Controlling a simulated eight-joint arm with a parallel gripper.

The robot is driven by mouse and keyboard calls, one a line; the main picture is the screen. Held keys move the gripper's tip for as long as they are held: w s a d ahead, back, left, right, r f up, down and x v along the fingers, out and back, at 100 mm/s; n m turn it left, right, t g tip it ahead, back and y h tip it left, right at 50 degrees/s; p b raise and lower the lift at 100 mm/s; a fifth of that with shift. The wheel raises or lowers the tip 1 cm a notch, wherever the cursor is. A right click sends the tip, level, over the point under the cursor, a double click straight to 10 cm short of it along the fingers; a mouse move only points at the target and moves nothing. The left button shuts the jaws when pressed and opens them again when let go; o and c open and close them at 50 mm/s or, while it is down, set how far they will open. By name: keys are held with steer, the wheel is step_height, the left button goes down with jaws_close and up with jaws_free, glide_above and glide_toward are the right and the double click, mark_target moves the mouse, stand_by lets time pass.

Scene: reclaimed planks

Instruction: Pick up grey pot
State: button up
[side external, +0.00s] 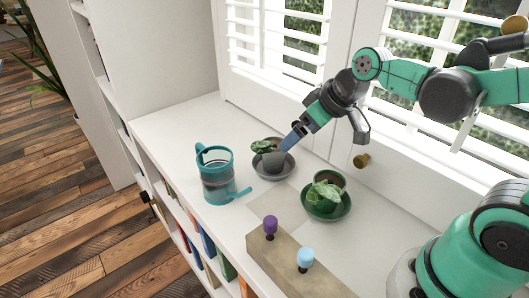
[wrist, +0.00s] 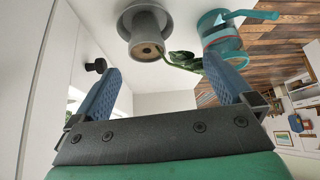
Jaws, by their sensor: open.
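The grey pot (side external: 273,160) stands on a grey saucer (side external: 272,176) on the white shelf top, with a small green plant (side external: 263,146) in it. In the wrist view the grey pot (wrist: 147,38) appears beyond the fingertips, between their lines, with its brown soil and a leaf showing. My gripper (side external: 285,146) is open, its blue fingers pointing down at the pot's right rim in the side view. In the wrist view my gripper (wrist: 160,66) has nothing between its fingers. Whether a finger touches the rim is unclear.
A teal watering can (side external: 216,178) stands left of the pot, its spout toward the saucer. A green pot (side external: 328,185) with a plant sits on a green saucer (side external: 341,211) to the right. A block with purple and blue knobs (side external: 284,262) lies in front. Shuttered windows rise behind.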

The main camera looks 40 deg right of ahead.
steer(key=n+y, duration=0.1)
steer(key=n, duration=0.1)
glide_toward(274, 146)
steer(key=a+x, duration=0.1)
steer(key=x, duration=0.2)
steer(key=shift+w+d+f+n+g+y, duration=0.25)
steer(key=shift+f+n+g+y, duration=0.05)
steer(key=shift+f, duration=0.15)
steer(key=shift+x, duration=2.75)
jaws_close()
steer(key=shift+r, duration=0.1)
step_height(274, 146, up, 23)
